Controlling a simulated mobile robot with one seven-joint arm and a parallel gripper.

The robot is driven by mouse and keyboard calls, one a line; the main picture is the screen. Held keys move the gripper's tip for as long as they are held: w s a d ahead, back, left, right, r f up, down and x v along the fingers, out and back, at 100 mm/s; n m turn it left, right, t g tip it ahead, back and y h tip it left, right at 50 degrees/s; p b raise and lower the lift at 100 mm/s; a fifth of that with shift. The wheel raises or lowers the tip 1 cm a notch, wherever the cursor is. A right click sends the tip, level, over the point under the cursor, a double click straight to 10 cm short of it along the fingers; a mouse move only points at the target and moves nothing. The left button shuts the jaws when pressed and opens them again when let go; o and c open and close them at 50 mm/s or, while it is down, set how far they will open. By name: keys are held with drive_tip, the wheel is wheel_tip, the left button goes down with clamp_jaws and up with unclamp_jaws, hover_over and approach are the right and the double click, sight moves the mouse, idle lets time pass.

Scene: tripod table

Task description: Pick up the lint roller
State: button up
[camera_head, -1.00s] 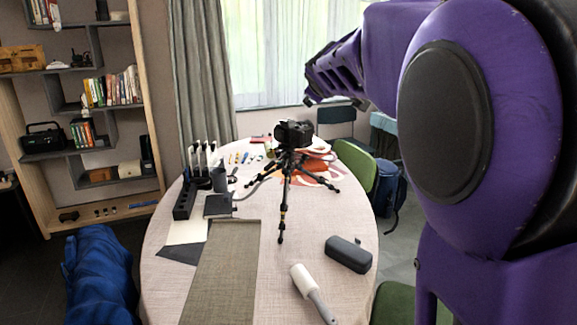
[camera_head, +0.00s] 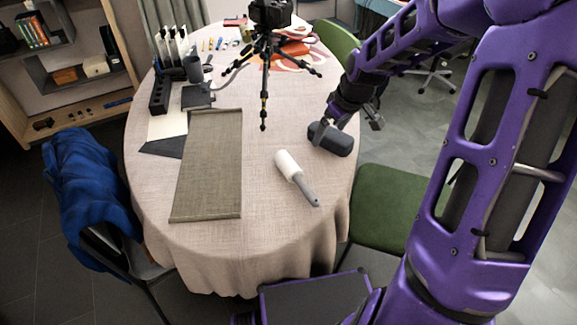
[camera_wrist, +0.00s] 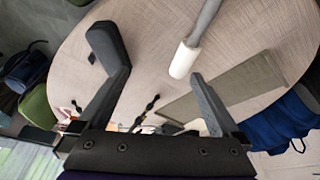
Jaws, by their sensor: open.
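The lint roller (camera_head: 296,178) lies on the round table near its front right, its white roller end toward the back left and its grey handle toward the front right. In the wrist view its white end (camera_wrist: 184,60) lies ahead of the fingertips, nearer the right finger, with the handle running to the top edge. My gripper (camera_head: 350,120) is open and empty, above the table's right side, to the right of and behind the lint roller.
A dark case (camera_head: 331,138) is close by my gripper, just beyond the left fingertip in the wrist view. A grey-brown runner (camera_head: 208,170) lies left of the roller. A camera tripod (camera_head: 264,75) stands behind. A green chair (camera_head: 388,205) is at the right. Bare tablecloth surrounds the roller.

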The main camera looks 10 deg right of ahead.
drive_tip(key=s+a+y, duration=0.2)
drive_tip(key=s, duration=0.2)
drive_tip(key=g+b, duration=0.1)
drive_tip(key=b, duration=0.2)
hover_over(298, 175)
drive_tip(key=s+d, duration=0.2)
wheel_tip(298, 175, down, 12)
drive_tip(key=shift+w+r, duration=0.1)
drive_tip(key=shift+r, duration=0.15)
drive_tip(key=shift+b+x, duration=0.55)
drive_tip(key=shift+x, duration=2.2)
drive_tip(key=shift+w+a+r, duration=0.1)
drive_tip(key=shift+w+r, duration=0.05)
drive_tip(key=c, duration=1.5)
wheel_tip(298, 175, up, 10)
drive_tip(key=shift+r+p, duration=0.1)
drive_tip(key=shift+p, duration=0.9)
drive_tip(key=shift+c, duration=0.2)
